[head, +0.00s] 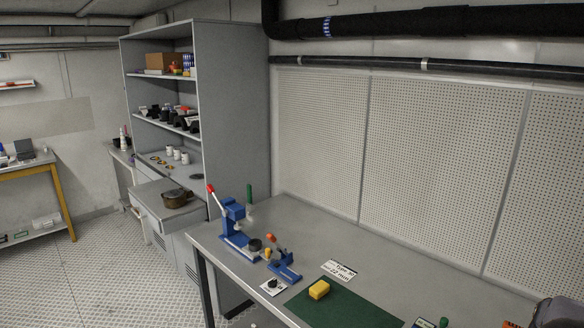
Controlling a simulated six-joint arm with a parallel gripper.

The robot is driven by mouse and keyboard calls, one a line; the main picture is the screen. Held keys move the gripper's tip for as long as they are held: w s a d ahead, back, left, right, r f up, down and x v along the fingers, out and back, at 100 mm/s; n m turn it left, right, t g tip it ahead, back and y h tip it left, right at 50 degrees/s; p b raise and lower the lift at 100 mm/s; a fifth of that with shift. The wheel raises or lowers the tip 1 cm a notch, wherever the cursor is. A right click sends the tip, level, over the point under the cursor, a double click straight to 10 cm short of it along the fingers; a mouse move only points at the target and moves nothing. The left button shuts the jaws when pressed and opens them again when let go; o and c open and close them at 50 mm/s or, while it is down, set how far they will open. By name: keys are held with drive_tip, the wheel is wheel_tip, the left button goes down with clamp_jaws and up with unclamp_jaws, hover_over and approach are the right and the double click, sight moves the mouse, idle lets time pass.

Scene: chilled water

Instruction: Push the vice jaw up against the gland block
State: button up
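A small blue vice (285,266) with an orange-tipped handle stands on the grey bench, just right of a blue lever press. Its jaw is too small here for me to tell the gap in front of it. I cannot tell for certain which piece is the gland block. A yellow block (319,289) lies on the green mat (345,308), apart from the vice. My gripper is not in view.
The blue press (232,222) with a red-tipped lever stands left of the vice, with a green bottle (249,193) behind. A dark rounded shape is cut off at lower right.

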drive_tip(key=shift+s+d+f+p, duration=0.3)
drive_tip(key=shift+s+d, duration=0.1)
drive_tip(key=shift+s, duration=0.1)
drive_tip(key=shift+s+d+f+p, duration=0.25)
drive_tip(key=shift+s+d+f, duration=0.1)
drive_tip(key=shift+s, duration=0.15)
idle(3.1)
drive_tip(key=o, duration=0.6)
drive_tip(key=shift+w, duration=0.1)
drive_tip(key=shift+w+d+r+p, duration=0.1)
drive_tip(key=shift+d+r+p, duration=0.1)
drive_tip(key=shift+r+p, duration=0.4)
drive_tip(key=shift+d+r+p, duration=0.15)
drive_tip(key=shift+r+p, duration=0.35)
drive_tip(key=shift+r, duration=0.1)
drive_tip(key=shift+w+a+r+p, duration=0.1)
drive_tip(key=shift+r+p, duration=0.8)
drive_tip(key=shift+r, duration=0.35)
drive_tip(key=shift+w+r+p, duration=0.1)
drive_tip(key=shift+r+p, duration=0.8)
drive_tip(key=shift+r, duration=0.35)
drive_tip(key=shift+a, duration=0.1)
